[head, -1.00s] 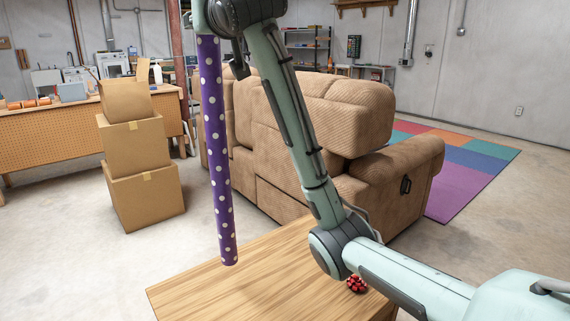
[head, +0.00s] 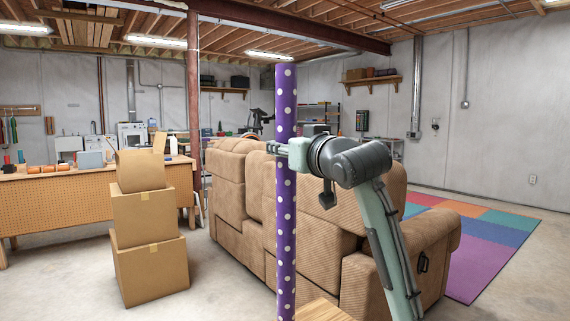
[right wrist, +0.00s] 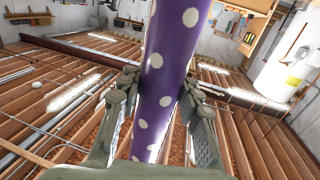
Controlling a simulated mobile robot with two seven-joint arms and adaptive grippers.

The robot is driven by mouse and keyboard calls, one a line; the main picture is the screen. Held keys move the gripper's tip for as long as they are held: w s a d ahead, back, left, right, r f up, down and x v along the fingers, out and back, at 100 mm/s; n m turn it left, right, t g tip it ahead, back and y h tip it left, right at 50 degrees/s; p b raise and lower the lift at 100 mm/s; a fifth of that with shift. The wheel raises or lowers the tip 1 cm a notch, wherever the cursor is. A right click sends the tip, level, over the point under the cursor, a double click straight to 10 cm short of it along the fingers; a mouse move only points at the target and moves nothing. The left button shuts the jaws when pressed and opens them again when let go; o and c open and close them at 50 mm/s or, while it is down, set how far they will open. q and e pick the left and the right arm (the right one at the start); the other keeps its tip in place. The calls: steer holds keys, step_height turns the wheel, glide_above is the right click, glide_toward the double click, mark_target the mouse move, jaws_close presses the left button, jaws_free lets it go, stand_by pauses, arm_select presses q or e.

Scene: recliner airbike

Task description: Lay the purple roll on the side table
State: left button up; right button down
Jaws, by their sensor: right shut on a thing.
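The purple roll (head: 287,225) with white dots stands upright in the head view, in front of the sofa. My right gripper (head: 281,149) is shut around its upper part. In the right wrist view the roll (right wrist: 170,60) passes between the two fingers of the gripper (right wrist: 158,95). The side table (head: 318,311) shows only as a small wooden corner at the bottom edge of the head view. The roll's lower end is cut off by the frame, so I cannot tell whether it touches the table. My left gripper is not in view.
A brown recliner sofa (head: 340,240) stands just behind the roll. Stacked cardboard boxes (head: 148,225) and a workbench (head: 60,200) are at the left. A coloured rug (head: 470,250) lies at the right. Bare floor lies between boxes and sofa.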

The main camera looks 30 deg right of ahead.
mark_target(285, 163)
steer(key=shift+f, duration=1.7)
steer(key=c, duration=1.5)
jaws_free()
steer(key=o, duration=0.4)
steer(key=shift+o, duration=0.2)
